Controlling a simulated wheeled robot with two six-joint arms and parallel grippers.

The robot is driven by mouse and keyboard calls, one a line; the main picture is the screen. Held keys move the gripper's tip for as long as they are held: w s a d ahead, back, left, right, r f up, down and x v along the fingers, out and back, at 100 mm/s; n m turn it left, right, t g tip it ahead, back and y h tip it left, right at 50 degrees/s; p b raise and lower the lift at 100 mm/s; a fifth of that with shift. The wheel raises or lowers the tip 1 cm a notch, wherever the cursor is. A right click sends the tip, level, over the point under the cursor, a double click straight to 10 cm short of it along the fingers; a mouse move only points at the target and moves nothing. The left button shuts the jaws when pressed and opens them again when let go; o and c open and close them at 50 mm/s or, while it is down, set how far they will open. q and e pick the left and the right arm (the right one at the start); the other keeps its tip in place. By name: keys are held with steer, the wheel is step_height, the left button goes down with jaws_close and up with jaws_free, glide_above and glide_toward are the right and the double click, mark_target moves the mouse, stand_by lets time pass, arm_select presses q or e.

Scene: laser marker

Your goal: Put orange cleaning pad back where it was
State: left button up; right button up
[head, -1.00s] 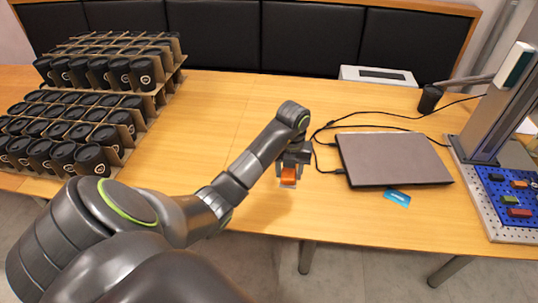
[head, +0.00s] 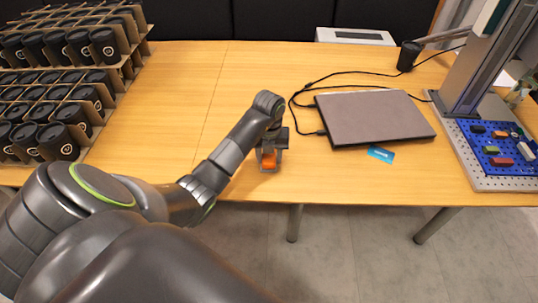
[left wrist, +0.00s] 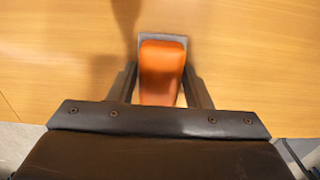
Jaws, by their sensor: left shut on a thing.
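The orange cleaning pad (head: 268,160) is held in my left gripper (head: 269,163), over the front part of the wooden table, left of the laptop. In the left wrist view the orange pad (left wrist: 161,72) sits between the two fingers of the left gripper (left wrist: 161,88), with a grey edge showing around its far end. The left gripper is shut on it. Bare table lies below; I cannot tell the exact height above it. My right gripper is not in view.
A closed grey laptop (head: 374,117) with black cables lies to the right, with a blue card (head: 381,154) at its front edge. A laser marker stand (head: 480,70) with a blue pegboard (head: 497,148) stands at the right. Racks of black cups (head: 60,90) fill the left. The table's middle is clear.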

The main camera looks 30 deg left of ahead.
arm_select(q)
steer(key=shift+f, duration=0.25)
steer(key=o, duration=1)
steer(key=shift+r, duration=0.1)
steer(key=shift+c, duration=0.2)
